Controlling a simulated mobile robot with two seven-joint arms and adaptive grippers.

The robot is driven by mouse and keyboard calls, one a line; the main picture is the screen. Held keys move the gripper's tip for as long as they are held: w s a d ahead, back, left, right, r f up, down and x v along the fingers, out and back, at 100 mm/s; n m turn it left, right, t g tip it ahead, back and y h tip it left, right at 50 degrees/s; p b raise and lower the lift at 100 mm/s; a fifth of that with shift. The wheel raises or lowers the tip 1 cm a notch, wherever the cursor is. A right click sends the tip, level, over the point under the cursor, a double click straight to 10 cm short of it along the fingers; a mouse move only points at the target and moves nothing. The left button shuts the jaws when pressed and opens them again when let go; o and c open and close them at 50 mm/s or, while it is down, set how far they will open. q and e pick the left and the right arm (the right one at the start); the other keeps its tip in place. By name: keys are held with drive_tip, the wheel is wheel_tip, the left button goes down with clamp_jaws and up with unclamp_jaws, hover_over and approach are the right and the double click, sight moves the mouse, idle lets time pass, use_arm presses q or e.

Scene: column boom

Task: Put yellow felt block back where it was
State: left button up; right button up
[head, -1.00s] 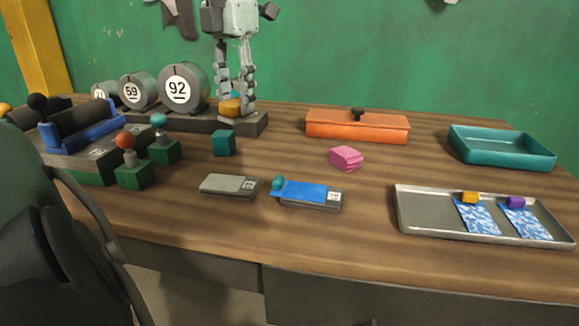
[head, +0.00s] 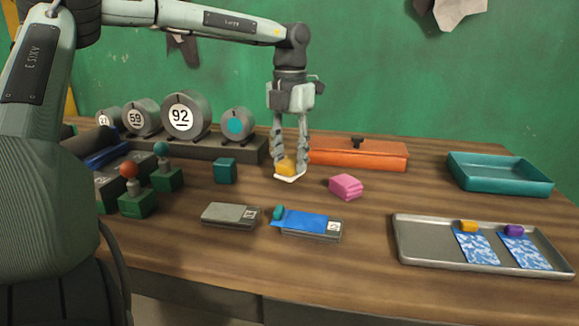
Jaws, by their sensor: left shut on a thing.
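My left gripper (head: 289,165) is shut on a yellow block (head: 285,167), which sits low between its fingertips. A thin white edge shows just under the block; I cannot tell whether it is part of the block, a fingertip or a separate piece. The gripper points down over the table, left of the pink block (head: 345,187) and in front of the orange box's left end. I cannot tell whether the held block touches the table. Another small yellow piece (head: 469,226) lies on a blue-patterned packet in the metal tray (head: 420,258). My right gripper is not in view.
The dark rack (head: 235,146) holds several grey drums, one with a teal disc (head: 236,124). An orange lidded box (head: 358,153), a teal tray (head: 500,180), a teal cube (head: 225,170) and two flat pads (head: 230,214) stand around.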

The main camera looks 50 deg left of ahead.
use_arm(q)
wheel_tip(320, 180, down, 3)
drive_tip(key=shift+r, duration=0.2)
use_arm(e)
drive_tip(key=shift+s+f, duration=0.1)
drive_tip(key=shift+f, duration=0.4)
use_arm(q)
drive_tip(key=shift+f, duration=0.15)
